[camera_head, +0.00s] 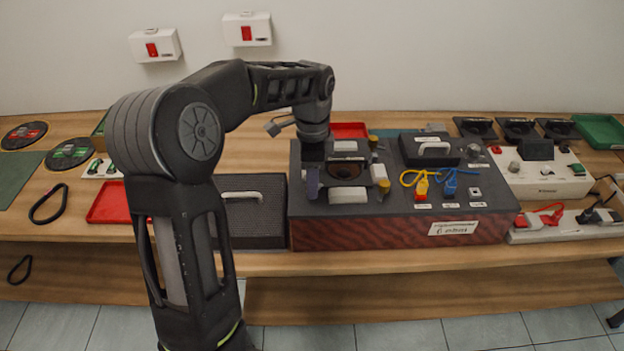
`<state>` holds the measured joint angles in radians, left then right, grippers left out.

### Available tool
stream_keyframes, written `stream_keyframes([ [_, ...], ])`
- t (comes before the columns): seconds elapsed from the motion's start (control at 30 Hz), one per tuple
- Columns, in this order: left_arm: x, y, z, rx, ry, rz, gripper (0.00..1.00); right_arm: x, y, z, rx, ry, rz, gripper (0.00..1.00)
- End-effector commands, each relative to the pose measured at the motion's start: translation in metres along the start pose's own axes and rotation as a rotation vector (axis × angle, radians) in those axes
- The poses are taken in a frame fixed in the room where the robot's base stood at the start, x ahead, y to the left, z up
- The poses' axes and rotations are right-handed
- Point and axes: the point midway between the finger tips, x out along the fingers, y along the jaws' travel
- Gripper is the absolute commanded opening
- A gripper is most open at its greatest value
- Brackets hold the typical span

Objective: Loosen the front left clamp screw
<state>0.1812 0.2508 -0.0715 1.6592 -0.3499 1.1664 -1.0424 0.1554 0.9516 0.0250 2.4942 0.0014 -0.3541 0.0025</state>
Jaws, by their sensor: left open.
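The dark red-fronted hi-fi unit (350,238) stands on the wooden bench. On its top left is a dark plate with a round brown opening (346,170) and pale blocks around it. Olive clamp screws show at the plate's back right (373,142) and front right (383,189). My left gripper (313,182) is open and points down over the plate's front left corner. It hides the front left clamp screw, so I cannot tell whether the fingers touch it. My right gripper is out of view.
A black handled cover (430,150), yellow and blue cables (450,180) and small switches sit on the unit's right. A dark mesh panel (262,205) and red tray (106,204) lie to the left. A white device (540,178) stands right.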

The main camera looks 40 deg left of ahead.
Motion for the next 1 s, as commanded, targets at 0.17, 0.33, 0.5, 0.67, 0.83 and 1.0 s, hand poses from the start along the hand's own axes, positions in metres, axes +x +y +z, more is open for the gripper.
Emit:
stream_keyframes([
  [0.17, 0.009, -0.0001, 0.0004, -0.001, 0.0, -0.001, 0.45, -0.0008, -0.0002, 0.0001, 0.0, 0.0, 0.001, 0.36],
  [0.33, 0.0092, -0.0002, 0.0004, -0.001, 0.0, -0.001, 0.45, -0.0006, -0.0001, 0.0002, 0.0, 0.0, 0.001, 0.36],
  [0.5, 0.0089, -0.0002, 0.0003, -0.001, 0.0, -0.001, 0.34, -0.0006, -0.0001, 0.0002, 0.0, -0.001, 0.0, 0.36],
  [0.67, 0.0088, -0.0002, 0.0003, -0.001, 0.0, -0.001, 0.21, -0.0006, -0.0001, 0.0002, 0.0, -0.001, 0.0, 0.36],
  [0.83, 0.0088, -0.0001, 0.0002, -0.001, 0.0, -0.001, 0.07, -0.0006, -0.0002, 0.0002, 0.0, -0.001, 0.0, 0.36],
  [1.0, 0.0087, -0.0001, 0.0002, -0.001, 0.0, -0.001, 0.0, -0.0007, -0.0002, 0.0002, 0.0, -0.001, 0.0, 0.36],
])
